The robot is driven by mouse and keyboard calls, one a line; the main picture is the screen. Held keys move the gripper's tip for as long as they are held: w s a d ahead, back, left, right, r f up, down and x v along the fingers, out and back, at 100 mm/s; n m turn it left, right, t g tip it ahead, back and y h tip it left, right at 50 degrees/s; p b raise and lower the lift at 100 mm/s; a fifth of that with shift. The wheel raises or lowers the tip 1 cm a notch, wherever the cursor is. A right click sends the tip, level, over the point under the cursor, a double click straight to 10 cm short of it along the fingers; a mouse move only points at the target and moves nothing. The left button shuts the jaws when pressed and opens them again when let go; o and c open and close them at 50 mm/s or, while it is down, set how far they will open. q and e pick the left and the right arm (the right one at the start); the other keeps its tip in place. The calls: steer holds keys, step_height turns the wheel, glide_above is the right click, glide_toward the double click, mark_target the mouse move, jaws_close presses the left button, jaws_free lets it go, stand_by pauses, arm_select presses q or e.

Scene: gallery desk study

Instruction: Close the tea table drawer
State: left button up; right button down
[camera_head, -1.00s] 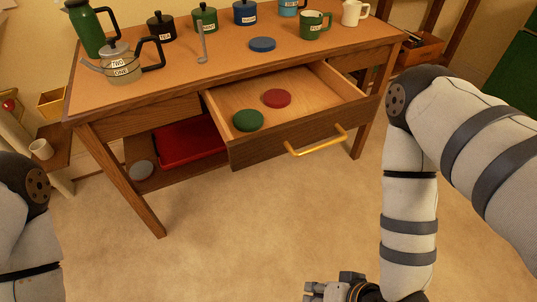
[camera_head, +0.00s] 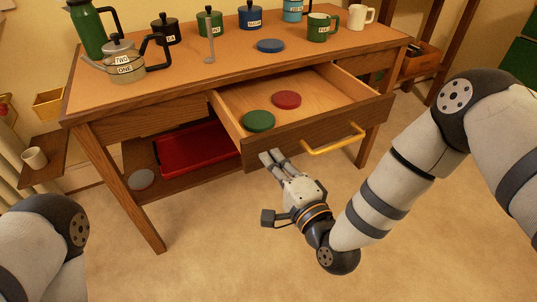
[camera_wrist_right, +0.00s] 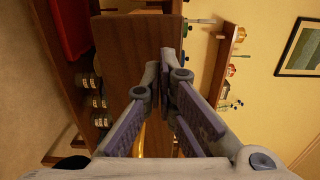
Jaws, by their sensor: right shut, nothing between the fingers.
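The tea table (camera_head: 110,99) has its drawer (camera_head: 316,135) pulled out toward me. A yellow bar handle (camera_head: 335,141) is on the drawer's front. A green disc (camera_head: 258,121) and a red disc (camera_head: 286,100) lie inside the drawer. My right gripper (camera_head: 271,157) is shut and empty, at the lower left part of the drawer front, left of the handle. In the right wrist view, my right gripper (camera_wrist_right: 165,60) is in front of a brown wooden panel; I cannot tell whether it touches. My left gripper is out of view; only part of that arm shows at lower left.
A red tray (camera_head: 195,150) is on the lower shelf. The floor in front is clear.

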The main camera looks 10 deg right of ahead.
steer(key=shift+x, duration=1.15)
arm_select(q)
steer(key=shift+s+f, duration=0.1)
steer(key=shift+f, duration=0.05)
arm_select(e)
steer(key=shift+a, duration=0.1)
